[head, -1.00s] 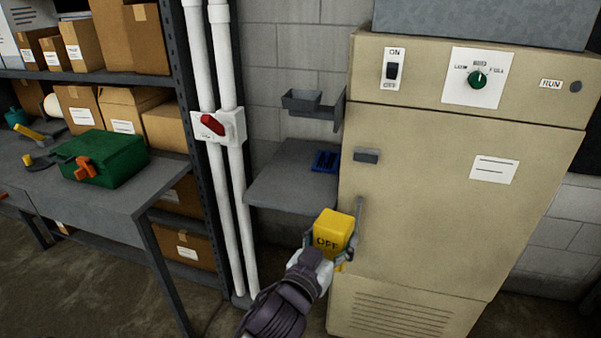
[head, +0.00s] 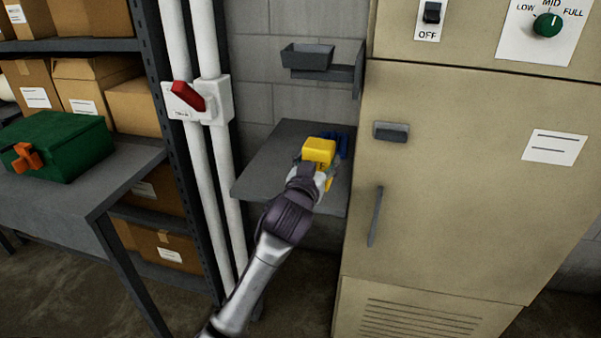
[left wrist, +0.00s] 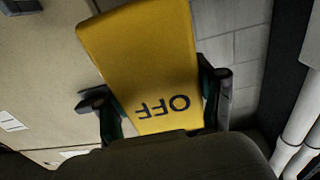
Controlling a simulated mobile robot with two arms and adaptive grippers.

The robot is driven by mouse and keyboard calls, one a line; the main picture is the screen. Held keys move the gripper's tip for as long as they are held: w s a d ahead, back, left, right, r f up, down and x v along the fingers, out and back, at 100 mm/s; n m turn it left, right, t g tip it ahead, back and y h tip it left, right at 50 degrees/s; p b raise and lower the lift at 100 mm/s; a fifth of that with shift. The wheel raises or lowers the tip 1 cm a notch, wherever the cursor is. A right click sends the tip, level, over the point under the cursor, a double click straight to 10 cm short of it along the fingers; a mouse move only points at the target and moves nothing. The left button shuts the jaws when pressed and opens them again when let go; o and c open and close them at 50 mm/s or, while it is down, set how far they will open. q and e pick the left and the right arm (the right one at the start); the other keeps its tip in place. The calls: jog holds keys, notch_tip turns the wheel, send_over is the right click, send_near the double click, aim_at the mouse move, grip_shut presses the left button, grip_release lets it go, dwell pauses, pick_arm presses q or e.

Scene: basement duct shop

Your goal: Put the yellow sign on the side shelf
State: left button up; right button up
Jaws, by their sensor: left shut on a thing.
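The yellow sign (head: 319,149) is in my left gripper (head: 318,165), in front of or over the grey side shelf (head: 263,175). In the left wrist view the yellow sign (left wrist: 150,60) fills the middle, with dark "OFF" lettering, between the two fingers of the left gripper (left wrist: 160,105). The side shelf sticks out from the block wall, left of the beige cabinet. My arm hides part of its front edge. I cannot tell whether the sign touches the shelf. My right gripper is out of view.
A blue object (head: 342,145) lies on the shelf behind the sign. A small grey bin (head: 307,57) hangs above. The beige cabinet (head: 450,190) stands close on the right. White pipes with a red-handled switch (head: 188,95) run on the left. The shelf's left part is clear.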

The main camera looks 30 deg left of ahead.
pick_arm(q)
jog(key=w+a+r+b, duration=0.3)
jog(key=w+a+b, duration=0.1)
jog(key=w, duration=0.1)
jog(key=shift+n+y, duration=0.4)
jog(key=a+f, duration=0.6)
jog(key=a, duration=0.1)
jog(key=s+a+f, duration=0.1)
jog(key=a+f, duration=0.3)
jog(key=shift+p, duration=0.4)
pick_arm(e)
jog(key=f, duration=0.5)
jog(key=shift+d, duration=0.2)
pick_arm(q)
jog(key=shift+f, duration=0.15)
jog(key=o, duration=1.2)
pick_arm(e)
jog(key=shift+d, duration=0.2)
pick_arm(q)
jog(key=shift+s, duration=0.1)
